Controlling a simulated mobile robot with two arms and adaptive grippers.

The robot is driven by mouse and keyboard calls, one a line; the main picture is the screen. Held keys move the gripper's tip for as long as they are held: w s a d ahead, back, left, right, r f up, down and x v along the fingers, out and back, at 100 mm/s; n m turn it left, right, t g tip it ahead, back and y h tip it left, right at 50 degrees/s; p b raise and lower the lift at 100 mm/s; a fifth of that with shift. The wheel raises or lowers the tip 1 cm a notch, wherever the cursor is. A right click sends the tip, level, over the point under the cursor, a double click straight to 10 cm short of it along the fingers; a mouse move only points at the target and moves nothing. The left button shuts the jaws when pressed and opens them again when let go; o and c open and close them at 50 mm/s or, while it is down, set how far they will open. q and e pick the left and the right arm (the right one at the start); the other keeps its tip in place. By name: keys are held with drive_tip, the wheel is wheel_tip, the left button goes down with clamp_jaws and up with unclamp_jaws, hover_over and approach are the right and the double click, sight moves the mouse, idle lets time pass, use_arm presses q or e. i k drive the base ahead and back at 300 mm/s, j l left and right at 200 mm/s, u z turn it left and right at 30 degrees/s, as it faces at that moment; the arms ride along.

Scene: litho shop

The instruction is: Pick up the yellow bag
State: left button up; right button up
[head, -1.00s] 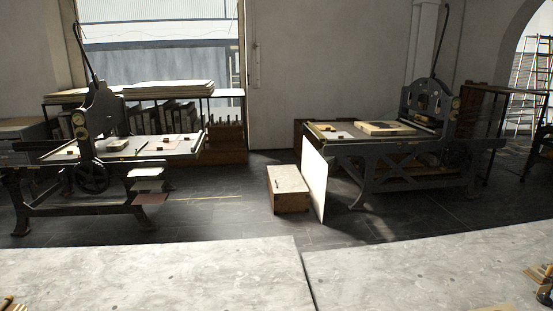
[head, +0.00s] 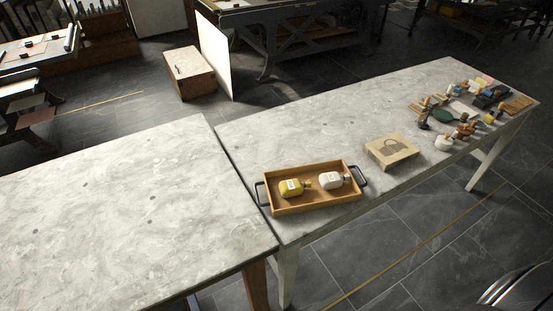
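A small yellow bag (head: 291,189) with a pale label lies in a wooden tray (head: 318,208) on the right-hand table. A similar white bag (head: 334,180) lies to its right in the same tray. The tray has a dark handle at each end and sits near the table's left corner and front edge. Neither of my grippers shows in the head view.
The right table (head: 290,128) also bears a flat tan block (head: 390,151) and several small bottles and tools towards its right end. The left table (head: 110,220) is bare. A wooden box (head: 190,73) and a white panel (head: 215,58) stand on the floor behind.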

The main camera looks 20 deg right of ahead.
sight(295, 187)
drive_tip(key=z, duration=1.1)
drive_tip(key=i+l+u, duration=0.15)
drive_tip(key=l+u, duration=0.15)
drive_tip(key=l, duration=0.15)
